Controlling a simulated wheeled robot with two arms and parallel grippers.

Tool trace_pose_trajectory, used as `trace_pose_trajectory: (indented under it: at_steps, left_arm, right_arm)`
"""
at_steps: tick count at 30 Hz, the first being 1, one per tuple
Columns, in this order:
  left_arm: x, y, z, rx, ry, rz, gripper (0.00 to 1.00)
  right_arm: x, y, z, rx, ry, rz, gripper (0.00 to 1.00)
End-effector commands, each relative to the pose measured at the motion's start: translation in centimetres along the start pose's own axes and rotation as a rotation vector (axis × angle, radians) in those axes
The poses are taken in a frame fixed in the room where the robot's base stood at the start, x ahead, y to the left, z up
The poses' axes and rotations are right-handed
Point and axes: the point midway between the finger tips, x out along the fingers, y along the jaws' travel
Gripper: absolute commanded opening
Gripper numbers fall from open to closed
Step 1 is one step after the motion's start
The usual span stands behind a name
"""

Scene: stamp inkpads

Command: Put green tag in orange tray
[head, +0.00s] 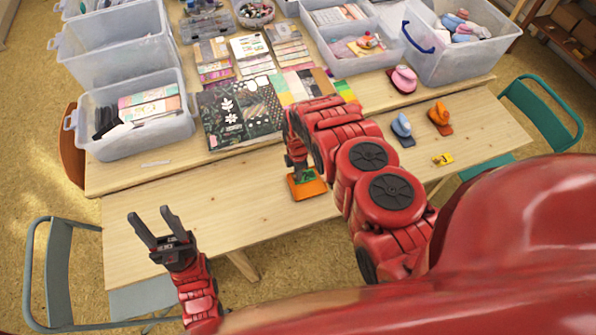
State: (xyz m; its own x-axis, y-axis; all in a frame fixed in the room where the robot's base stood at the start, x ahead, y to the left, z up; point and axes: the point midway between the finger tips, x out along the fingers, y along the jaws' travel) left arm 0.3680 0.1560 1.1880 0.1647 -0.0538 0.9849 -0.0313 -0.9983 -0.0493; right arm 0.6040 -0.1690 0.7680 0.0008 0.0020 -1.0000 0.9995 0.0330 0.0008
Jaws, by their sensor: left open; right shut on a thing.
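The orange tray (312,191) lies on the front of the light wooden table, near the middle of the head view. A small green piece, which looks like the green tag (305,177), shows at the tray, just below my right gripper (299,170). My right gripper points down over the tray and is shut on the green tag. I cannot tell whether the tag touches the tray floor; the gripper and arm partly cover it. My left gripper (151,213) is open and empty, pointing up at the table's left front, away from the tray.
Clear plastic bins (137,128) stand at the left and back. A dark floral sheet (238,115) lies behind the tray. Blue (402,126), orange (440,115) and pink (403,79) stamp-like items and a small yellow item (443,159) are to the right. The left front tabletop is clear.

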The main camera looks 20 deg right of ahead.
Motion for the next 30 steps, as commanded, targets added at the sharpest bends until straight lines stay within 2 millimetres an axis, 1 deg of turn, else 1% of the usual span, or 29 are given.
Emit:
trace_pose_trajectory:
  at_steps: [10, 11, 12, 13, 20, 23, 25, 29, 30]
  left_arm:
    - [-0.3, 0.0, 0.1, 0.000, 0.000, 0.000, 0.50]
    - [-0.3, 0.0, 0.0, 0.000, 0.000, 0.000, 0.50]
    - [-0.2, 0.0, 0.0, 0.000, 0.000, 0.000, 0.50]
    - [-0.2, 0.0, 0.0, 0.000, 0.000, 0.000, 0.50]
    - [-0.2, 0.0, 0.0, 0.000, 0.000, 0.000, 0.50]
    - [0.1, 0.0, 0.0, 0.000, 0.000, 0.000, 0.50]
    - [-0.1, 0.0, 0.0, 0.000, 0.000, 0.000, 0.50]
    - [-0.6, 0.0, 0.1, 0.000, 0.000, 0.000, 0.50]
    - [-0.7, 0.0, 0.1, 0.000, 0.000, 0.000, 0.50]
  right_arm:
    - [0.5, -0.1, 0.0, -0.001, 0.000, -0.001, 0.00]
    - [0.5, -0.1, 0.0, -0.001, 0.000, -0.001, 0.16]
    - [0.4, -0.1, 0.0, -0.001, 0.000, -0.001, 0.23]
    - [0.4, -0.1, 0.0, -0.001, 0.000, -0.001, 0.27]
    - [0.4, -0.1, 0.0, -0.001, 0.000, -0.001, 0.27]
    - [0.0, 0.0, 0.0, -0.001, 0.000, -0.001, 0.27]
    - [-0.1, 0.1, 0.0, 0.000, 0.000, 0.001, 0.27]
    - [-1.0, 0.1, 0.0, -0.001, 0.000, 0.000, 0.27]
    - [-1.6, 0.1, 0.0, -0.002, 0.000, 0.000, 0.27]
